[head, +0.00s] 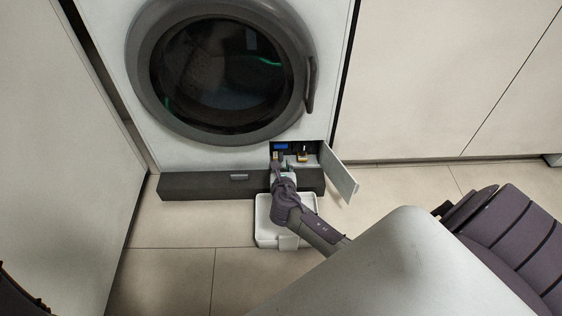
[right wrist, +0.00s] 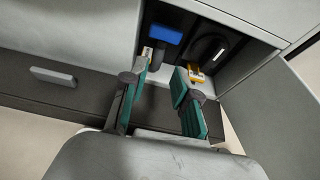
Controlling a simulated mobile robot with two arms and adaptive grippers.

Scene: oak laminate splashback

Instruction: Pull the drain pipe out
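The drain pipe appears to be the piece with the blue end (right wrist: 165,34) in the open compartment at the washing machine's lower right; it shows as a small blue patch in the head view (head: 280,146). Its lower part runs down between my fingers and is hard to make out. My right gripper (right wrist: 172,64) is open, its green-padded fingers pointing into the compartment. The blue end lies just beyond the tips, nearer the left finger. In the head view the gripper (head: 288,160) is at the compartment opening. My left gripper is not in view.
A round black filter cap (right wrist: 208,47) sits right of the blue end. The flap (head: 339,174) hangs open at the right. A white tray (head: 262,234) lies on the floor below my right forearm. The dark plinth (head: 205,188) runs left of the opening.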

